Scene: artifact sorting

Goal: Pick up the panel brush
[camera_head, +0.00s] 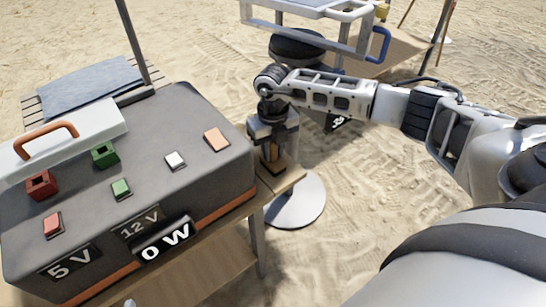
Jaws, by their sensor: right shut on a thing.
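My right gripper (272,145) points down at the right end of the wooden table, beside the grey box. It is shut on a brown wooden piece (273,155), which looks like the panel brush. The fingers hide most of it, and I cannot tell whether its lower end touches the table top. My left gripper is not in view.
A large grey power box (140,180) with red and green sockets, coloured buttons, an orange handle (46,137) and "5V", "12V" and "0 W" labels fills the left. The wooden table (283,180) shows a narrow free strip. A round white base (297,205) stands on sand. A wheeled frame (310,28) is behind.

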